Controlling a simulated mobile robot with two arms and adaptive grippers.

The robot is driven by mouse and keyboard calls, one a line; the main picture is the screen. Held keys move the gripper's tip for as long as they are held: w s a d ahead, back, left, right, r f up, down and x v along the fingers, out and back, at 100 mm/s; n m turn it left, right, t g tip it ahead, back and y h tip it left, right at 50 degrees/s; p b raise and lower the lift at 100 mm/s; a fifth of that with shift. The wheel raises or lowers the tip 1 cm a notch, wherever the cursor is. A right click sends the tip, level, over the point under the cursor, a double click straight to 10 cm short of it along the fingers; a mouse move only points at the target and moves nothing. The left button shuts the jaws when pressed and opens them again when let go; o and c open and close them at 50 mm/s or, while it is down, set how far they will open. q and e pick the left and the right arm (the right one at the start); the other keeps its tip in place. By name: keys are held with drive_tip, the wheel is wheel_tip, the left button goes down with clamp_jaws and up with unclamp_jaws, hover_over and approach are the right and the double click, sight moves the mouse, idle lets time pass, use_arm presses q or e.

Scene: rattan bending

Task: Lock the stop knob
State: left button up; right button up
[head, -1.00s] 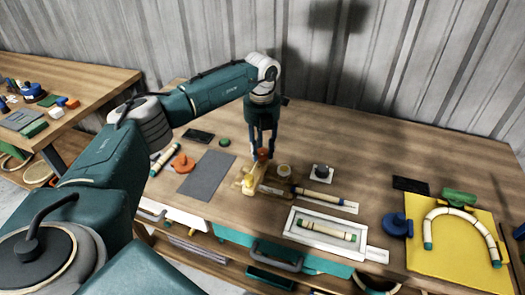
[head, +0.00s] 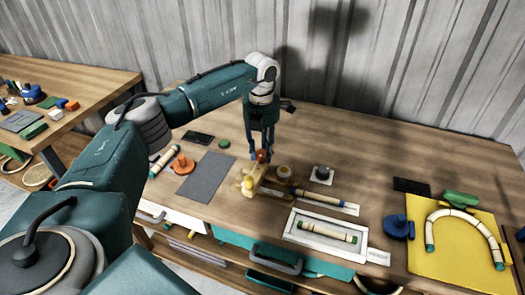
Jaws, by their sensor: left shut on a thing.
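The stop knob, a small orange-red knob (head: 262,155), sits on top of a yellowish wooden fixture (head: 249,183) in the middle of the workbench. My left gripper (head: 261,157) points straight down over the fixture, its dark blue fingers shut on the knob. The fingers hide part of the knob, and its exact turn angle is too small to tell. My right gripper is not in view.
A grey mat (head: 205,177) and an orange clamp-like piece (head: 182,164) lie left of the fixture. A rattan piece on a white tray (head: 297,232) lies to the front right. A yellow board (head: 440,263) with a bent rattan arch (head: 466,214) is at far right.

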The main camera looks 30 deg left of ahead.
sight(259, 154)
use_arm(q)
drive_tip(key=shift+s+a+f, duration=0.15)
drive_tip(key=shift+s, duration=0.15)
drive_tip(key=o, duration=1.1)
drive_tip(key=shift+o, duration=0.2)
drive_tip(key=shift+s+a, duration=0.1)
drive_tip(key=shift+w+r, duration=0.2)
drive_tip(key=shift+r, duration=0.45)
wheel_tip(259, 154, up, 11)
drive_tip(key=shift+s, duration=0.25)
